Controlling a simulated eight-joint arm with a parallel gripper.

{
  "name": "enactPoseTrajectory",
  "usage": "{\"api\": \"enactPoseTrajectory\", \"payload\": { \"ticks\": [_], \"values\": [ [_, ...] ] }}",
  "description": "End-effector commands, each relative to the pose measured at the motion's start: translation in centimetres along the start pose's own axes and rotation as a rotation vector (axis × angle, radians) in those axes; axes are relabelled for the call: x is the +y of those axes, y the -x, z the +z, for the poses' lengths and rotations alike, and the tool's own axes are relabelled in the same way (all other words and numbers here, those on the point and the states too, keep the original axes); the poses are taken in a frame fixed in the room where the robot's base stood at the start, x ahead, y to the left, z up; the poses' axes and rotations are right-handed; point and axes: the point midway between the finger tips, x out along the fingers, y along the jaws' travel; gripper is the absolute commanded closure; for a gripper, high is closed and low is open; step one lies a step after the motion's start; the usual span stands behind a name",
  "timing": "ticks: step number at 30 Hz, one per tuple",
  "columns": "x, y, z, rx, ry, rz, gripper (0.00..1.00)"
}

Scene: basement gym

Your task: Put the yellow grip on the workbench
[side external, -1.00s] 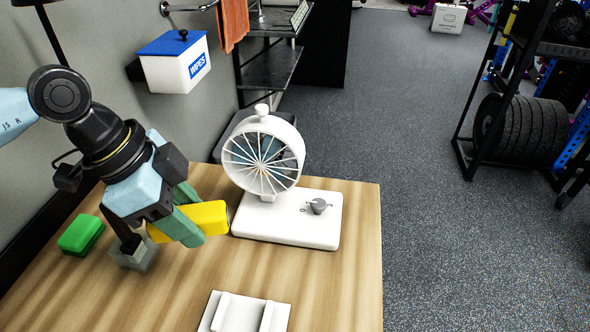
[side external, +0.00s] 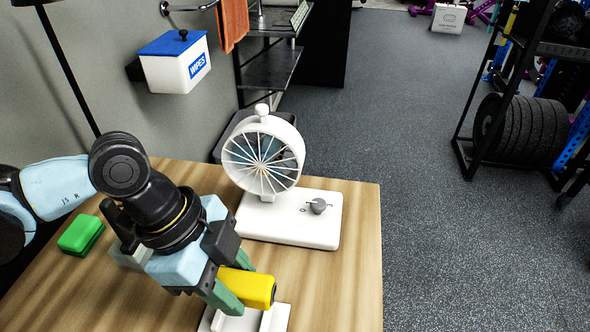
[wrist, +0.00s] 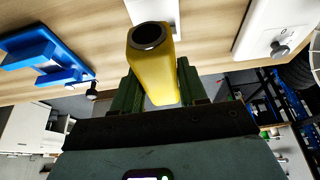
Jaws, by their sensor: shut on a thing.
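The yellow grip (side external: 250,288) is a small block held by my gripper (side external: 232,288), which is shut on it with green fingers. It is above the white slotted holder (side external: 276,317) near the front of the wooden workbench (side external: 340,270); whether it touches the holder I cannot tell. In the wrist view the yellow grip (wrist: 156,75) sticks out between the two green fingers, its end with a dark round hole. The wooden benchtop (wrist: 206,30) lies beyond it, with part of the white holder (wrist: 160,12) behind the grip.
A white fan (side external: 264,155) with a grey knob (side external: 317,205) stands on the bench behind my gripper. A green block (side external: 81,236) lies at the left. A grey block (side external: 128,256) is partly hidden by my arm. Bare bench lies right of the holder.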

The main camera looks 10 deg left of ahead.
Motion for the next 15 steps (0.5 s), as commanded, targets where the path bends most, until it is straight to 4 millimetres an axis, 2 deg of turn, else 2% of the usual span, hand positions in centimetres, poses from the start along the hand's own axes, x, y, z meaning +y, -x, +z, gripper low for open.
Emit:
{"api": "enactPoseTrajectory", "payload": {
  "ticks": [3,10,15],
  "values": [
    [0.0,-1.5,0.6,0.000,0.001,-0.001,0.94],
    [0.0,-2.8,1.1,0.000,0.001,-0.001,0.94],
    [-0.1,-4.6,1.9,0.000,0.001,-0.001,0.94]
  ]
}}
